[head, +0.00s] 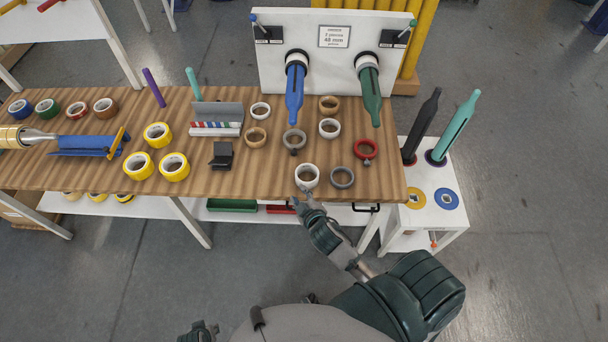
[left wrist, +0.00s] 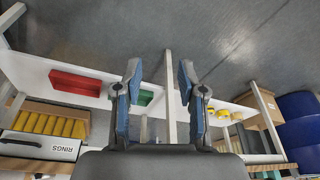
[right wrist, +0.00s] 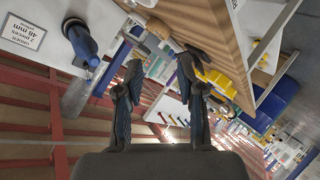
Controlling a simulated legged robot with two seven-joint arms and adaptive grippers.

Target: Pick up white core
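A white core (head: 307,176) lies near the front edge of the wooden table in the head view. Two more white cores lie farther back, one at the right (head: 329,128) and one at the left (head: 260,109). My right gripper (head: 307,196) is just in front of the nearest white core, very close to it; I cannot tell whether they touch. In the right wrist view its fingers (right wrist: 160,70) are apart with nothing clearly held. My left gripper (left wrist: 159,72) is open and empty in the left wrist view, low and facing the shelf under the table.
A grey ring (head: 342,177) lies just right of the near core, and a red tape (head: 365,149) behind that. A black holder (head: 222,155) and yellow tapes (head: 174,166) stand left. A white board (head: 333,45) with blue and green spindles rises behind. A white side table (head: 433,205) stands right.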

